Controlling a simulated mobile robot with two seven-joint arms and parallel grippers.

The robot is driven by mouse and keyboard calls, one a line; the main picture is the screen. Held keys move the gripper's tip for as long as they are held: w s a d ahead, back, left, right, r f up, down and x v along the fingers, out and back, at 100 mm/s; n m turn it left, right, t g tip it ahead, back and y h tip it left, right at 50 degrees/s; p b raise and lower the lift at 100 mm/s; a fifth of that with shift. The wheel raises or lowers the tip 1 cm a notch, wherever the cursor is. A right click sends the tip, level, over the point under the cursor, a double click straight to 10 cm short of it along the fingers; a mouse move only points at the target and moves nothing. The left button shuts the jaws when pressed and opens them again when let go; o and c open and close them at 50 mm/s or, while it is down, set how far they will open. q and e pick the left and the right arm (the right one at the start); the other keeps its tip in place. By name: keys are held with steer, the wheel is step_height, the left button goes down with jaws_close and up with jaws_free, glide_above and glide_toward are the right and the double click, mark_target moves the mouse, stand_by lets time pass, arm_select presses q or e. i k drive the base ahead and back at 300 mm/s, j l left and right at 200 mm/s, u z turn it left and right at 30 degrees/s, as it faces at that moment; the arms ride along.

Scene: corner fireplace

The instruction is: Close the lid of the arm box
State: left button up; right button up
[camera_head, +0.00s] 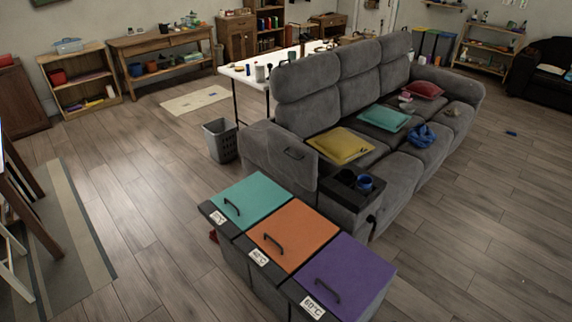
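The arm box (342,207) is at the near end of the grey sofa, in the middle of the head view. Neither of my grippers shows in this view.
Three lidded bins, teal (252,200), orange (292,234) and purple (346,276), stand close in front of the arm box. A grey basket (220,141) is left of the sofa. Cushions lie on the seats. Floor to the right is mostly clear.

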mark_target(289, 161)
steer(key=i+j, duration=0.2)
steer(key=j, duration=0.15)
steer(key=i+j+z, duration=0.1)
steer(key=j, duration=0.2)
steer(key=i+j, duration=0.25)
steer(key=i+j+z, duration=0.1)
steer(key=j, duration=0.35)
steer(key=i+j, duration=0.2)
steer(key=j, duration=0.15)
steer(key=i+j, duration=0.2)
steer(key=j, duration=0.2)
steer(key=i+j+z, duration=0.1)
steer(key=j, duration=0.25)
steer(key=i+j, duration=0.2)
steer(key=i+j+z, duration=0.1)
steer(key=j, duration=0.3)
steer(key=i+j, duration=0.25)
steer(key=i+j+z, duration=0.1)
steer(key=i+j, duration=0.15)
steer(key=i, duration=0.2)
